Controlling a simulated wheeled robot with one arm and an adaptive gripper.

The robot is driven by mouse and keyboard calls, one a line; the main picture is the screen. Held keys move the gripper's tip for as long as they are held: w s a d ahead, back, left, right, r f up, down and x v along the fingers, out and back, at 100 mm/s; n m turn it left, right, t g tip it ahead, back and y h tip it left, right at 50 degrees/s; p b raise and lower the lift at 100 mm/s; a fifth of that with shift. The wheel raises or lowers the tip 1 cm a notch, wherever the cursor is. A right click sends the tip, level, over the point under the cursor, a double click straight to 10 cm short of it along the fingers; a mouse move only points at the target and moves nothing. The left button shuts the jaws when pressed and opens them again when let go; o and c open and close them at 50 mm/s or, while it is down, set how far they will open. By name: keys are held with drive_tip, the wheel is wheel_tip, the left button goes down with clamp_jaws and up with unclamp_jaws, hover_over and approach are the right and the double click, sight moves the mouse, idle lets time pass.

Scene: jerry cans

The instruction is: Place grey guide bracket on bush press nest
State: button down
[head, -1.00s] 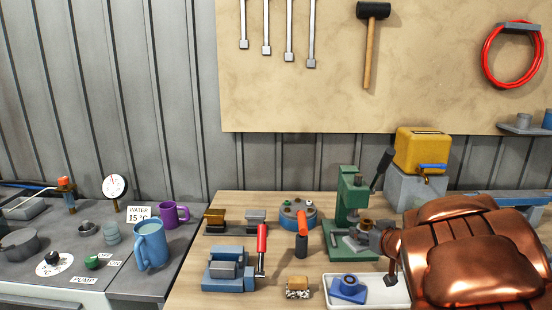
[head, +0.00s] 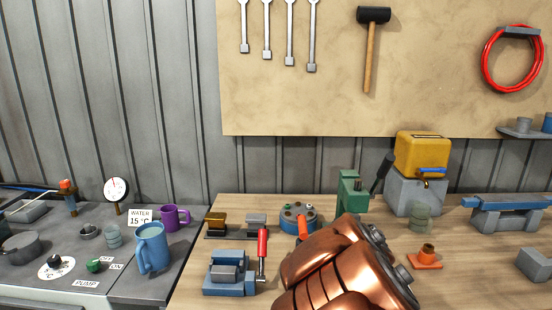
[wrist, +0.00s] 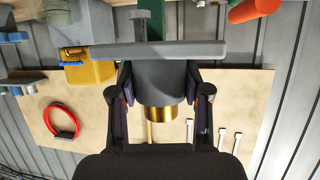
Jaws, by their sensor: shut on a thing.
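The grey guide bracket (wrist: 205,50) is in my gripper (wrist: 160,82) in the wrist view. It has a flat plate and a round boss with a brass-coloured ring (wrist: 159,114) at one end. The two fingers are shut on either side of the boss. The wrist view looks upside down, with the plate on the bench side. The green bush press (head: 350,192) stands behind my arm in the head view. Its nest and lower part are hidden there, as are my gripper and the bracket. Some green of the press (wrist: 173,22) shows beyond the plate in the wrist view.
A blue vice (head: 230,275) with a red-handled lever (head: 262,250) and a round blue holder (head: 298,217) are left of the press. A yellow jerry can (head: 421,152) on a grey block stands behind right. An orange bracket (head: 425,258) lies at right, with bare bench around it.

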drive_tip(key=shift+s+a+f+m+h, duration=0.15)
drive_tip(key=shift+s+a+m+h, duration=0.35)
drive_tip(key=shift+s+m+h, duration=0.25)
drive_tip(key=shift+w, duration=0.1)
idle(0.7)
drive_tip(key=s+d+f+b, duration=0.2)
drive_tip(key=d+f+b, duration=0.1)
drive_tip(key=d, duration=0.7)
drive_tip(key=s+d+f+b, duration=0.1)
drive_tip(key=d+f+b, duration=0.2)
drive_tip(key=d, duration=0.7)
drive_tip(key=s+d+f+n+y+b, duration=0.1)
drive_tip(key=s+d+f+b, duration=0.4)
drive_tip(key=s+d, duration=0.6)
drive_tip(key=shift+s+f+b, duration=0.2)
drive_tip(key=shift+s+b, duration=0.2)
drive_tip(key=shift+s, duration=0.3)
drive_tip(key=shift+w+d, duration=0.1)
drive_tip(key=shift+d, duration=0.1)
